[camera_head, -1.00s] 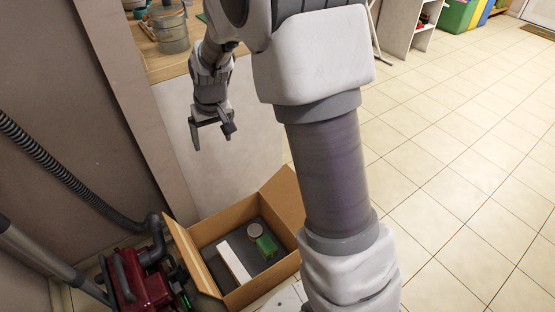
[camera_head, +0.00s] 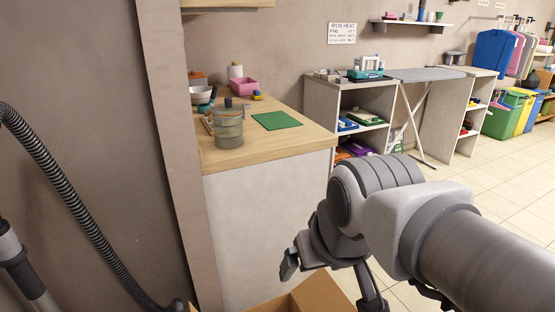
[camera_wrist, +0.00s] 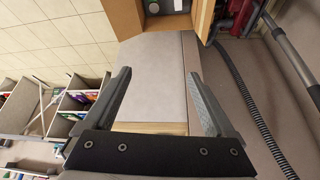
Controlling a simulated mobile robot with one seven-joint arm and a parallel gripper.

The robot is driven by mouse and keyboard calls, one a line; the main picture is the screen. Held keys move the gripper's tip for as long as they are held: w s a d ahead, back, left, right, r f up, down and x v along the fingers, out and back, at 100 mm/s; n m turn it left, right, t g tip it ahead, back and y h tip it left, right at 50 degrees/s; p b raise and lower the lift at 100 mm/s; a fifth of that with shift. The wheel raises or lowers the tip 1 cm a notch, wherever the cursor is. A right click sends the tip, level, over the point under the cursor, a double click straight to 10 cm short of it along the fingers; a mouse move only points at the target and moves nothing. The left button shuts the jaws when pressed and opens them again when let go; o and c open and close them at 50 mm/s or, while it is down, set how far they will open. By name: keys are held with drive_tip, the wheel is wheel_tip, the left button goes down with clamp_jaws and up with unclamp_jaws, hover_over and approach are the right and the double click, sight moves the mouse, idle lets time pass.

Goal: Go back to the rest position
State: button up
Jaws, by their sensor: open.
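My gripper (camera_head: 330,282) is in the lower middle of the head view, its fingers spread and nothing between them. In the wrist view my gripper (camera_wrist: 158,75) shows two dark fingers wide apart with an empty gap. A cardboard box (camera_head: 322,292) is at the bottom edge of the head view, partly hidden by my gripper.
A wooden counter (camera_head: 225,160) bears a pot (camera_head: 228,128), a green mat (camera_head: 277,120) and a pink container (camera_head: 244,87). A shelf unit (camera_head: 376,100) and an ironing board (camera_head: 425,74) stand beyond. A vacuum hose (camera_head: 75,205) is at left. Tiled floor is open at right.

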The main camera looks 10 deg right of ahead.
drive_tip(key=shift+s+d+f, duration=0.15)
drive_tip(key=shift+s, duration=0.85)
wheel_tip(320, 180, up, 23)
drive_tip(key=p, duration=2.3)
